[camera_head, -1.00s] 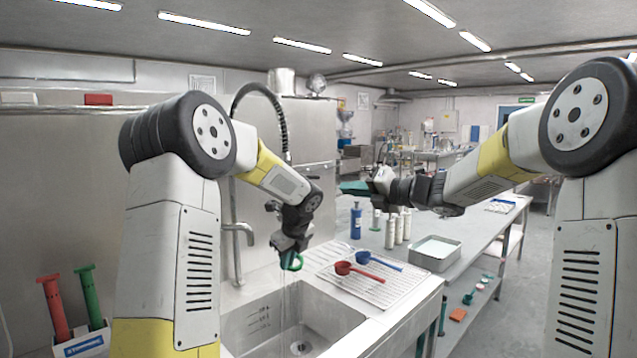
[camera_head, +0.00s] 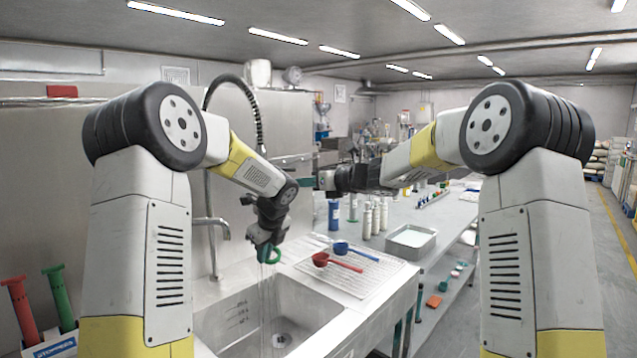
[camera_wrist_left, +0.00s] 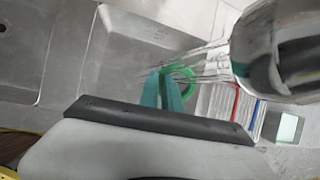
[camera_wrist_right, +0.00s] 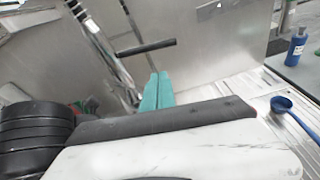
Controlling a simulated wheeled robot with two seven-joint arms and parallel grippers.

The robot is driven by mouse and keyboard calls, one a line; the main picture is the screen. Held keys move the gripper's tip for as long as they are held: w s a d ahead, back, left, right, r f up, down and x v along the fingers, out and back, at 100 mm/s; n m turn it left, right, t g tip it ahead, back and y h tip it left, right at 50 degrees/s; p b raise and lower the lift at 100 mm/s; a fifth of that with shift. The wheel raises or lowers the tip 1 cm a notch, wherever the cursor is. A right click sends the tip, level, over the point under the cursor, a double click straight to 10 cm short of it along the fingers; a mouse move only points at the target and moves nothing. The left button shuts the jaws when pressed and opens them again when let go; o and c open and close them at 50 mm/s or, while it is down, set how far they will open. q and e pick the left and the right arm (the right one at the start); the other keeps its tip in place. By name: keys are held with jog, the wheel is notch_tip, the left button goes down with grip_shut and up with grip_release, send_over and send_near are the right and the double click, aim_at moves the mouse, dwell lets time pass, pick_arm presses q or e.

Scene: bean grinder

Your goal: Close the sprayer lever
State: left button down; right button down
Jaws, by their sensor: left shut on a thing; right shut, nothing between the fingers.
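The sprayer's metal head (camera_wrist_left: 275,45) shows large in the left wrist view, with thin streams of water coming from it. In the head view it is mostly hidden behind my left gripper (camera_head: 267,250), below the black hose (camera_head: 240,85). My left gripper is shut at a green ring (camera_head: 272,256), over the sink; the ring also shows beside the teal fingertips in the left wrist view (camera_wrist_left: 184,82). My right gripper (camera_head: 302,183) is shut and empty, higher up and right of the hose. Its teal fingers (camera_wrist_right: 157,85) show in the right wrist view, below a dark bar (camera_wrist_right: 146,48). I cannot make out the lever.
A drain board (camera_head: 380,285) holds a red scoop (camera_head: 322,259) and a blue scoop (camera_head: 342,248). Bottles (camera_head: 368,222) and a tray (camera_head: 428,240) stand behind on the counter.

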aim_at(293, 170)
jog(key=shift+w+a+r, duration=0.55)
jog(key=shift+w+a, duration=0.2)
jog(key=shift+a, duration=0.05)
jog(key=shift+w+a+r, duration=0.5)
jog(key=shift+w+a, duration=0.2)
jog(key=shift+a, duration=0.1)
jog(key=shift+w+a+r, duration=0.1)
jog(key=shift+a+r, duration=0.15)
jog(key=shift+r, duration=0.15)
pick_arm(q)
jog(key=shift+d, duration=0.1)
pick_arm(e)
jog(key=shift+r+n+t, duration=0.3)
jog(key=shift+r+n, duration=0.15)
jog(key=shift+n, duration=0.35)
